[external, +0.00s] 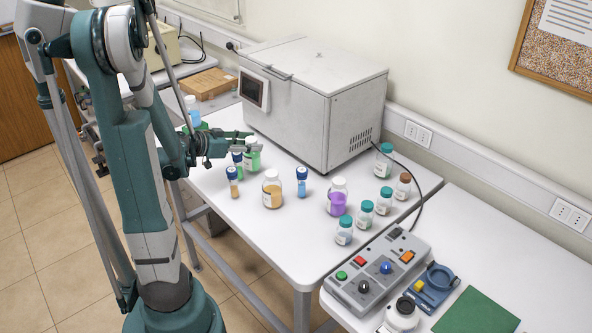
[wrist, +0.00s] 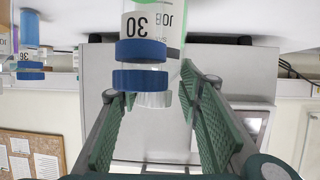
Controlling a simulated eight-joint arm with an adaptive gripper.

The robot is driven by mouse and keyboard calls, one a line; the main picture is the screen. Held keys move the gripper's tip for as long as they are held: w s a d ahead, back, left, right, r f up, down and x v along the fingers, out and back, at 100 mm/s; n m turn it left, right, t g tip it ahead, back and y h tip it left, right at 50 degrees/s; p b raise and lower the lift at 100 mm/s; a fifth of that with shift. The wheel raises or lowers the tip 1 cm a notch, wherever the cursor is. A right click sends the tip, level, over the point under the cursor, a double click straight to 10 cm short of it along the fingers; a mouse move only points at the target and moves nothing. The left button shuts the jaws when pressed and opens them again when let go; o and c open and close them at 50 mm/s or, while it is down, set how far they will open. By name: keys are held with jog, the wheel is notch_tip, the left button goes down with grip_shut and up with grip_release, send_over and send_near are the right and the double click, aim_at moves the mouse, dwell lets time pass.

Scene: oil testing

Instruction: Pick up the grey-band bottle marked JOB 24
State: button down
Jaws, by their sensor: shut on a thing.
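My gripper (external: 246,142) is at the top of a bottle with green contents (external: 253,158), at the left of the white table. In the wrist view my two green fingers (wrist: 148,92) stand either side of that bottle's pale cap (wrist: 153,99), shut on it. The bottle's green body (wrist: 176,72) shows above, partly hidden by a blue-capped vial (wrist: 142,50). The number 30 and the letters JOB show there, with a greyish band beside them. I cannot tell whether both texts are on one label. No JOB 24 is readable.
A blue-capped green vial (external: 238,161) stands close left of the held bottle. An orange bottle (external: 272,190), a blue vial (external: 301,183) and a purple bottle (external: 337,198) stand to the right. Several teal-capped jars are further right. A large grey machine (external: 318,105) stands behind.

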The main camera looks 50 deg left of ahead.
notch_tip(320, 180, up, 26)
jog(key=p, duration=0.5)
jog(key=shift+r+p, duration=0.25)
jog(key=shift+p, duration=0.15)
